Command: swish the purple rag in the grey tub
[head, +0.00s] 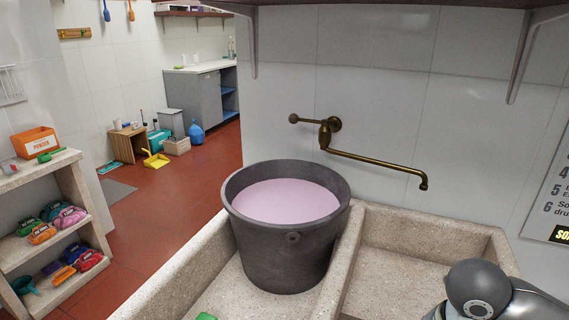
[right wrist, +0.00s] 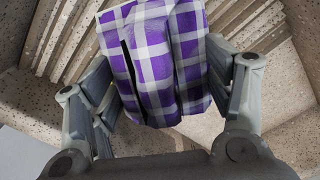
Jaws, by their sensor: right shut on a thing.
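The grey tub (head: 290,250) stands upright in the left basin of the stone sink in the head view. It holds pinkish liquid (head: 286,201). In the right wrist view my right gripper (right wrist: 160,85) is shut on the purple rag (right wrist: 165,60), a purple and white checked cloth hanging between its fingers. The rag is over the stone sink, near ribbed stone, and apart from the tub as far as I can see. In the head view the rag and the right gripper's fingers are out of the picture; only my arm shows at the lower right. My left gripper is not in view.
A brass tap (head: 375,160) juts from the wall above the sink. A stone divider (head: 345,262) separates the two basins. A green thing (head: 206,316) shows at the bottom edge. Shelves (head: 60,235) with several coloured items stand at the left.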

